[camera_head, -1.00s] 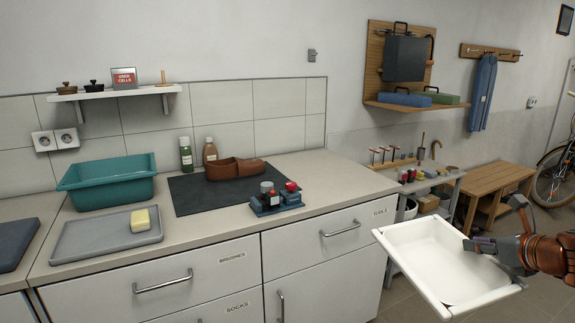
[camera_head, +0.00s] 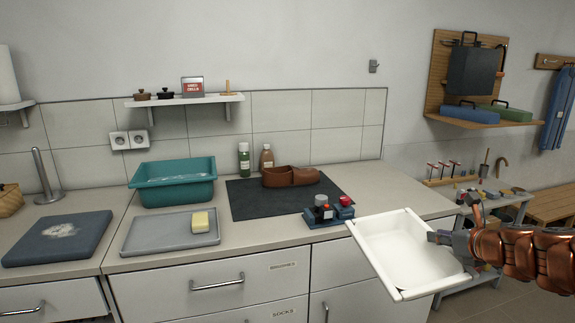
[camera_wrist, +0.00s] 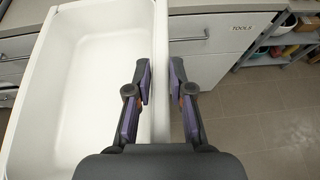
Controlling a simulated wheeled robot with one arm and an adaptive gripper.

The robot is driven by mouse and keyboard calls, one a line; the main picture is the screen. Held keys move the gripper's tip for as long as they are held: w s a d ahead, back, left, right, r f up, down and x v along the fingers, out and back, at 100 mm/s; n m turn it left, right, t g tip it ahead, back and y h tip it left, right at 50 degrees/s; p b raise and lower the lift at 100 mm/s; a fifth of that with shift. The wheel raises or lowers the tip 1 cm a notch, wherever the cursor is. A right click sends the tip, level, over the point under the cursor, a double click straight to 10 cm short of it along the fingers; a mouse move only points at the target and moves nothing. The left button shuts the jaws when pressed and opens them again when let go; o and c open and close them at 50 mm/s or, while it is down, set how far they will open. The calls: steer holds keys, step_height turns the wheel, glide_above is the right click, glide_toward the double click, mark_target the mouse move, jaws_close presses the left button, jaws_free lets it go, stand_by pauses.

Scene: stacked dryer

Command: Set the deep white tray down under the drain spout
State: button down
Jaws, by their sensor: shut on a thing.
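The deep white tray (camera_head: 405,252) is held in the air in front of the counter, tilted in the head view. My gripper (camera_head: 452,240) is shut on its right rim. In the wrist view the gripper's two fingers (camera_wrist: 160,82) sit on either side of the tray wall, and the white tray (camera_wrist: 85,90) fills the left half, empty inside. I cannot see a drain spout in either view.
The counter holds a teal basin (camera_head: 172,190), a grey tray (camera_head: 150,232) with a yellow sponge (camera_head: 201,222), a dark mat (camera_head: 245,207) with a brown shoe (camera_head: 290,177), and a blue rack (camera_head: 328,217). A cluttered shelf unit (camera_head: 512,212) stands at right. Floor (camera_wrist: 265,120) is clear below.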

steer(key=r+p, duration=0.1)
steer(key=p, duration=0.1)
glide_above(395, 251)
steer(key=shift+w+n+y, duration=0.1)
steer(key=shift+n+y, duration=0.2)
steer(key=shift+y, duration=0.1)
steer(key=w+a+m+h+p, duration=0.1)
steer(key=a+m+h, duration=0.2)
steer(key=a, duration=0.3)
steer(key=w+a+m+g+h+p, duration=0.1)
steer(key=a+m+h, duration=0.2)
steer(key=a, duration=0.3)
steer(key=shift+w+r+p, duration=0.15)
steer(key=shift+w+p, duration=0.15)
steer(key=shift+w, duration=0.05)
